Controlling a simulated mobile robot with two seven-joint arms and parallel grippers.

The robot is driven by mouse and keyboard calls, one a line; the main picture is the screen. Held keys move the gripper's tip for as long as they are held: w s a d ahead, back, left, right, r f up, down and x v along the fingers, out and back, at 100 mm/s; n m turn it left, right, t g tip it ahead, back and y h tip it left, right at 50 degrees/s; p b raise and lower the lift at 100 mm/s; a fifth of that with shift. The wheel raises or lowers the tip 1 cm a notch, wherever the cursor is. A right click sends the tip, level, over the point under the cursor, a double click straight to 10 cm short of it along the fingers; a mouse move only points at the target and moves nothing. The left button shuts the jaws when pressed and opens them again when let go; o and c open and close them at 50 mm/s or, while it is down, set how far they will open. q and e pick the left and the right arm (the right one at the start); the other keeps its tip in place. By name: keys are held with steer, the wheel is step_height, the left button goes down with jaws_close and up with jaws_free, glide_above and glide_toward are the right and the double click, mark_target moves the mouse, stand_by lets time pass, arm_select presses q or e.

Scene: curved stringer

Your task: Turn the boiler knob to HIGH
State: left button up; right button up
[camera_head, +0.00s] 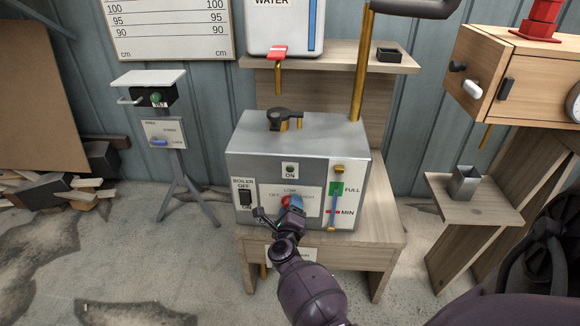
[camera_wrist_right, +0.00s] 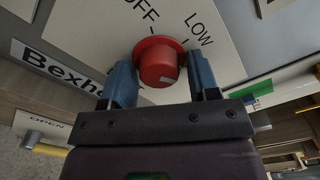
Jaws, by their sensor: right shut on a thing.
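The boiler (camera_head: 255,162) is a grey metal box on a wooden stand. Its red knob (camera_head: 286,202) sits low on the front panel, mostly covered by my right gripper (camera_head: 292,205) in the head view. In the right wrist view, the red knob (camera_wrist_right: 160,62) lies between the two blue fingers of my right gripper (camera_wrist_right: 161,70), which is shut on it. OFF and LOW show above the knob there. A small pale mark is on the knob's face; which setting it points to I cannot tell. The HIGH label is not clearly readable. My left gripper is out of view.
A BOILER OFF/ON switch (camera_head: 245,197) is left of the knob, and a FULL/MIN gauge (camera_head: 334,205) is right of it. A dark valve handle (camera_head: 285,114) is on top. A small control stand (camera_head: 165,133) stands to the left; a wooden shelf (camera_head: 440,211) is to the right.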

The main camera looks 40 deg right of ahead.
stand_by(0.4)
steer(key=o, duration=0.6)
steer(key=shift+w, duration=0.1)
